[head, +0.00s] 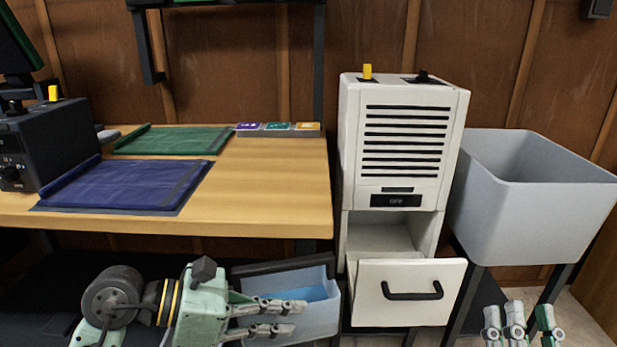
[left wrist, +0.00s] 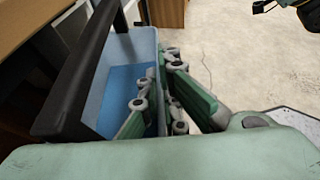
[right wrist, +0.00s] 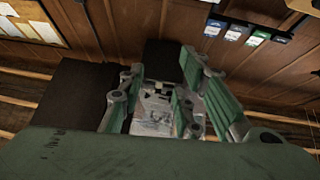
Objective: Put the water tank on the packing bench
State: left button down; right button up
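The water tank (head: 322,306) is a pale blue, see-through bin with a black bar along its far side and blue water inside. It is below the front edge of the packing bench (head: 270,190), near its right end. My left gripper (head: 300,318) is at the tank's near wall. In the left wrist view the fingers (left wrist: 158,95) close around that wall, beside the water (left wrist: 115,95). The tank's underside is hidden. My right gripper (head: 518,318) is low at the right, empty, its fingers apart (right wrist: 155,100).
A white dehumidifier (head: 400,150) with an OFF display stands right of the bench; its lower front (head: 410,305) hangs open. A grey sink (head: 530,220) is further right.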

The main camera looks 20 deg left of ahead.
aim_at(267, 177)
jog(key=l+u, duration=0.35)
jog(key=i+l+u, duration=0.1)
jog(key=u, duration=0.25)
jog(key=l+u, duration=0.3)
